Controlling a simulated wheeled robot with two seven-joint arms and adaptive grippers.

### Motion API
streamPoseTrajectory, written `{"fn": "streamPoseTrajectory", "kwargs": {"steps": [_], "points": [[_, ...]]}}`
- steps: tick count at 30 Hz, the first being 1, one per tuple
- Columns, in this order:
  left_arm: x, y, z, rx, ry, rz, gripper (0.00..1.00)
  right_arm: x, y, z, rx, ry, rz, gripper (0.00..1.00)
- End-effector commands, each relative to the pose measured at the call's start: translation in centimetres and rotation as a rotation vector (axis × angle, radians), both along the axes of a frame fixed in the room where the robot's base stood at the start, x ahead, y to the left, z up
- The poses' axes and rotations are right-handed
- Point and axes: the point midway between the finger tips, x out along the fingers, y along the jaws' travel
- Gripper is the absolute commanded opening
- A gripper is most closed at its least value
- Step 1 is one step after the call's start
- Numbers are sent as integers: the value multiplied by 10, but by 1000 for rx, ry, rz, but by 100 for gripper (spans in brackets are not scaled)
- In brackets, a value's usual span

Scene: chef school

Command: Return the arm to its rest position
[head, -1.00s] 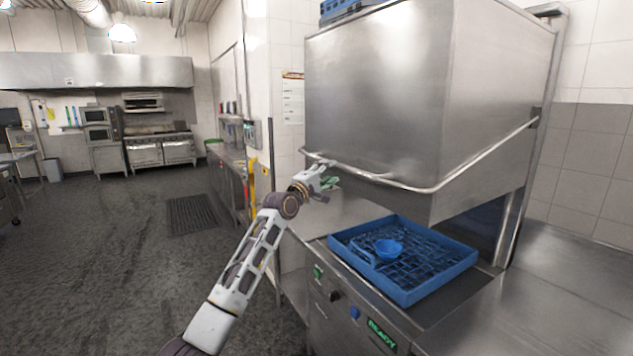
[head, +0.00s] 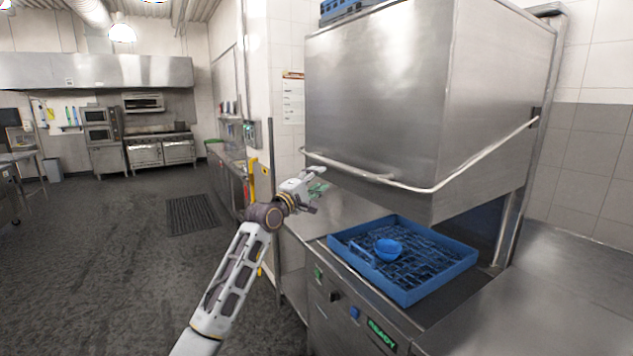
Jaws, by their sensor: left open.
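My left arm reaches in from the bottom of the head view. Its gripper (head: 317,186) is open and appears empty, with green-tinted fingers. It is near the hood handle at the left front corner of the dishwasher, a little below it, and seems apart from it. My right gripper does not show.
The steel dishwasher hood (head: 375,90) is raised, with a long bar handle (head: 430,187). Below it a blue rack (head: 410,292) holds a blue bowl (head: 388,249). A steel counter (head: 560,290) lies at right. The dark floor (head: 110,260) at left is open.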

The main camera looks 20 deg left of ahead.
Motion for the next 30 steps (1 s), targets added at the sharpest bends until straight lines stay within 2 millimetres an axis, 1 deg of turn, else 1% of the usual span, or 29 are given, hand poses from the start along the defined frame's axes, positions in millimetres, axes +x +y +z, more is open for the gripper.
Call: {"fn": "streamPoseTrajectory", "kwargs": {"steps": [12, 17, 23, 30], "points": [[0, 0, 0, 3, -1, 1, 42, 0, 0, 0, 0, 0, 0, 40], [0, 0, 0, 42, -11, 8, 42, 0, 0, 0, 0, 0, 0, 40], [0, 1, 2, 174, -58, 37, 42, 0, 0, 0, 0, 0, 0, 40], [0, 6, 9, 422, -152, 119, 42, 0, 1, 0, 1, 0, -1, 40]]}}
